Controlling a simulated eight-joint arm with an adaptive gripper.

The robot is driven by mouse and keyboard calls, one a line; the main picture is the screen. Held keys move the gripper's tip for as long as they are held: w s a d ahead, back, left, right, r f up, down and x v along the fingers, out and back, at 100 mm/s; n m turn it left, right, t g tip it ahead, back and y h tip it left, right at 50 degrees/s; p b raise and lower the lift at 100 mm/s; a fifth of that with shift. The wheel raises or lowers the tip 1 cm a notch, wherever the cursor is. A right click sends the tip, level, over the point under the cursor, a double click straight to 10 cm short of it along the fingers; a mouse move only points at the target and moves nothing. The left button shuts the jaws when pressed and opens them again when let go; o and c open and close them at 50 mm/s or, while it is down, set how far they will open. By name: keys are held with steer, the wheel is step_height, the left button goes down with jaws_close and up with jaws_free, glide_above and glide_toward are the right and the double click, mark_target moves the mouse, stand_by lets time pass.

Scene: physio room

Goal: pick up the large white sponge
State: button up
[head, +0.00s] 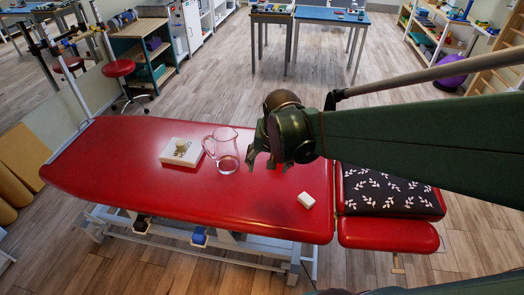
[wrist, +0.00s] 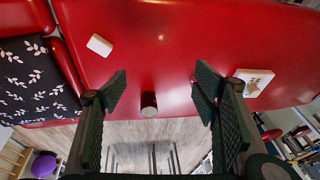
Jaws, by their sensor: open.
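A plain white block that looks like the large white sponge (head: 306,200) lies flat on the red treatment table (head: 130,190), near the right end of its main section. It also shows in the wrist view (wrist: 99,45), at the upper left, outside the fingers. My gripper (head: 261,160) is above the table, to the left of and farther back than the sponge. Its fingers are spread and empty in the wrist view (wrist: 160,82). Nothing covers the sponge in either view.
A clear glass pitcher (head: 228,158) stands left of my gripper. Farther left is a flat white box (head: 170,157) with a small beige thing on it. A dark round can (wrist: 149,103) shows between the fingers. A leaf-patterned cushion (head: 385,190) lies right of the sponge.

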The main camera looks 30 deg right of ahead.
steer(key=s+d+f+m+g+b, duration=0.15)
steer(key=d+f+m, duration=0.35)
steer(key=d+f, duration=0.5)
steer(key=m+g+y+b, duration=0.1)
steer(key=m+g+b, duration=0.1)
steer(key=m+b, duration=0.1)
glide_above(307, 198)
step_height(307, 198, down, 9)
steer(key=shift+w+a+f, duration=0.1)
steer(key=shift+w, duration=0.05)
steer(key=shift+f, duration=0.1)
steer(key=shift+f, duration=1.15)
steer(key=shift+f, duration=0.15)
steer(key=shift+f+b, duration=1.1)
steer(key=shift+f, duration=1.35)
